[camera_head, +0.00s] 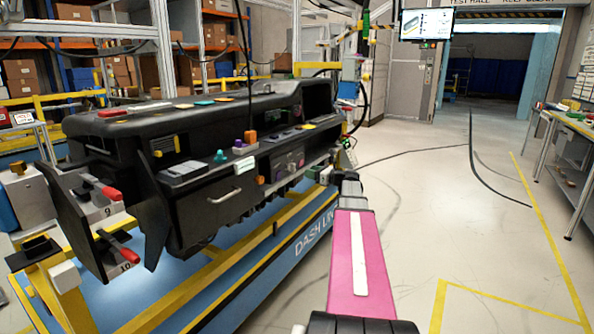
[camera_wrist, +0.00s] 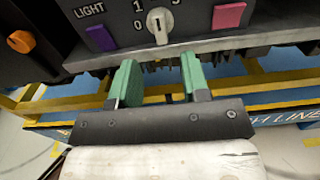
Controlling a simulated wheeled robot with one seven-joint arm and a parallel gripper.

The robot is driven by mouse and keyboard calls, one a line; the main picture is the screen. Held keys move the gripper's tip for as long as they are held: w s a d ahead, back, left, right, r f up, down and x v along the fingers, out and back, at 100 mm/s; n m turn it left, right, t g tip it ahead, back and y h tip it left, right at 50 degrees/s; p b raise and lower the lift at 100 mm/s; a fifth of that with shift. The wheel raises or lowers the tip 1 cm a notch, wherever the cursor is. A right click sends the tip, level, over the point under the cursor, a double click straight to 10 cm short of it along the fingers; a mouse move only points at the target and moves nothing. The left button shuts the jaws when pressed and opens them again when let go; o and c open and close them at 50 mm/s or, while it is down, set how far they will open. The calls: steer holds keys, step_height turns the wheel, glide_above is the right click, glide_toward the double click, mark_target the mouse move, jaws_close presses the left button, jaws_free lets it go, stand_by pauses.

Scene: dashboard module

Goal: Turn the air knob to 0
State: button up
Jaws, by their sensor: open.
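In the wrist view a grey round knob (camera_wrist: 159,22) sits on the dark dashboard panel, with the digits 0 and 1 to its left. Its name label is out of frame, so I cannot tell whether it is the air knob. Its pointer direction is unclear. My gripper (camera_wrist: 160,76) has its green fingers spread, with nothing between them. The fingers are below the knob in the picture, apart from it. In the head view the dashboard module (camera_head: 215,195) stands left of my pink arm, and the gripper is too small to make out clearly.
A purple square (camera_wrist: 101,38) under the word LIGHT and a pink square (camera_wrist: 229,16) flank the knob. An orange knob (camera_wrist: 20,41) is at far left. The blue and yellow stand (camera_head: 270,260) runs below the dashboard.

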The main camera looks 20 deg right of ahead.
mark_target(292, 168)
steer(key=x, duration=0.7)
steer(key=shift+w+a, duration=0.25)
steer(key=shift+w, duration=0.1)
jaws_close()
